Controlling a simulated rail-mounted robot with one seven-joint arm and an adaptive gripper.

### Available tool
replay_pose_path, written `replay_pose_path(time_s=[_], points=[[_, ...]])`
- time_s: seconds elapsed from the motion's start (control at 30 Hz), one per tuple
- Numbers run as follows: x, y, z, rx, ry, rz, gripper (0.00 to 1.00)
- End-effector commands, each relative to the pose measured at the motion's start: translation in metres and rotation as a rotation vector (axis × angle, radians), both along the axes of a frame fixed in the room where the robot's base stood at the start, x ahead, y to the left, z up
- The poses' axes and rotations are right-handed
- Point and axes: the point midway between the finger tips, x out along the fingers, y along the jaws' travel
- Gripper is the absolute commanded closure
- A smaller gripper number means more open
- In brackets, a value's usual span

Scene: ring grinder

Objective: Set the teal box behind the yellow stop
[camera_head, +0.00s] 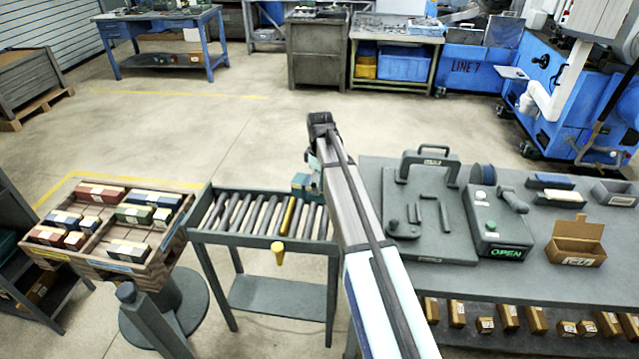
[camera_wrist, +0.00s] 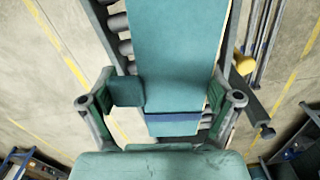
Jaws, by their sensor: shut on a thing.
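The teal box (camera_head: 301,181) shows in the head view at the far edge of the roller stand, partly hidden by my arm. In the wrist view the teal box (camera_wrist: 178,45) is large and lies between my fingers. My gripper (camera_wrist: 168,98) is shut on it, one finger at each side. In the head view my gripper is mostly hidden behind my own arm. The yellow stop (camera_head: 288,216) is a yellow bar among the grey rollers, left of the box. A yellow knob (camera_head: 278,249) hangs at the stand's front rail and also shows in the wrist view (camera_wrist: 243,64).
The roller stand (camera_head: 247,242) has bare rollers left of the yellow bar. A wooden tray (camera_head: 173,240) of coloured boxes stands to the left. On the right, a grey bench (camera_head: 520,290) carries a plate fixture (camera_head: 430,225), a control box with an OPEN display (camera_head: 497,228) and a cardboard box (camera_head: 576,243).

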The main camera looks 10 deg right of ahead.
Motion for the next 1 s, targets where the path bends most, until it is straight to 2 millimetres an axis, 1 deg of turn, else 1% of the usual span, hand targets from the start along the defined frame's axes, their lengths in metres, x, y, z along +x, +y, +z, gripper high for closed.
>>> replay_pose_path(time_s=[0.17, 0.37, 1.0], points=[[0.000, 0.000, -0.003, 0.000, 0.000, 0.024, 0.45], [0.000, 0.000, -0.013, 0.001, 0.001, 0.023, 0.45], [0.000, 0.000, -0.068, 0.001, 0.001, 0.022, 0.45]])
